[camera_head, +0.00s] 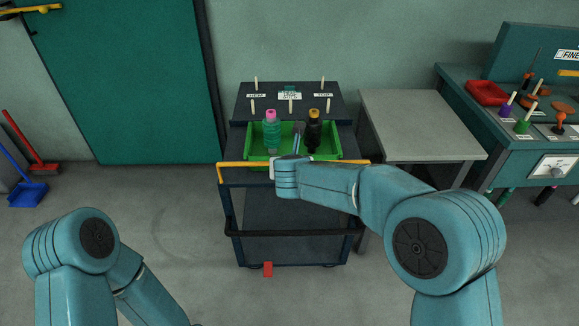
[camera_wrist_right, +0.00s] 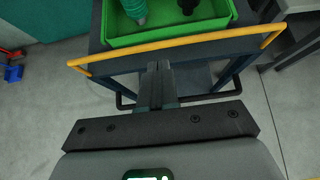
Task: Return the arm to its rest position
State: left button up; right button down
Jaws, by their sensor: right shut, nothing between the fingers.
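My right arm reaches forward from the lower right in the head view.
The dark trolley (camera_head: 290,212) has a rear panel with upright pegs and labels. A grey table (camera_head: 415,115) stands close on its right, then a teal bench with a red tray (camera_head: 487,93). A red tag (camera_head: 267,269) hangs low at the front.

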jog(key=shift+s+r, duration=0.2)
jog(key=shift+r, duration=0.1)
jog(key=shift+s, duration=0.1)
